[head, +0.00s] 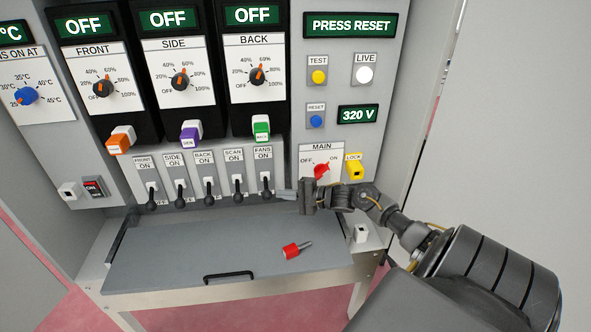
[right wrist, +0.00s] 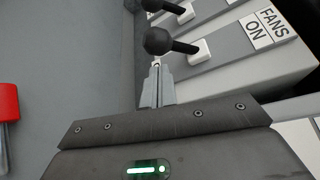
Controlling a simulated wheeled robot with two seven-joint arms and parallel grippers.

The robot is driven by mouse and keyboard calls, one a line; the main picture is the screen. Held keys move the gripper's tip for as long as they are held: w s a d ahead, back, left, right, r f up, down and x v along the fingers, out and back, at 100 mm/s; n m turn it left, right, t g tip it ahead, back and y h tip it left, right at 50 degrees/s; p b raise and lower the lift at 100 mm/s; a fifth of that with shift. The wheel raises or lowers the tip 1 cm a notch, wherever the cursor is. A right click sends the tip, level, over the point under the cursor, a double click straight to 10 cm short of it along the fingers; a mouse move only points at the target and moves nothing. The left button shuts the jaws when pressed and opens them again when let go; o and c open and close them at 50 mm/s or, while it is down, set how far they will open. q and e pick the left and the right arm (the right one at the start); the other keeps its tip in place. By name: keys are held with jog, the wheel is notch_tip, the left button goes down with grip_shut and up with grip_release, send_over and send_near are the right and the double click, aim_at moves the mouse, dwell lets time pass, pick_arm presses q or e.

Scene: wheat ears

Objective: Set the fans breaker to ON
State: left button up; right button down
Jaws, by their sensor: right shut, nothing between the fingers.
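The fans breaker is the rightmost of the row of switches, with a black ball-tipped lever (head: 267,187) under the FANS ON label (head: 263,155). Its lever points down, away from the ON label, like the other levers. In the right wrist view, its ball knob (right wrist: 158,41) is just ahead of my fingertips, and the FANS ON label (right wrist: 265,32) is at the upper right. My right gripper (head: 281,194) is shut and empty, beside the knob on its right. It also shows in the right wrist view (right wrist: 156,70). I cannot tell whether it touches the knob. My left gripper is out of view.
Neighbouring levers, such as the scan one (head: 238,187), stand close on the left. The main switch (head: 321,171) and yellow lock (head: 354,168) are above my right gripper.

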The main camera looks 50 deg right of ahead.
aim_at(266, 189)
jog(key=shift+x, duration=1.6)
jog(key=shift+r, duration=0.1)
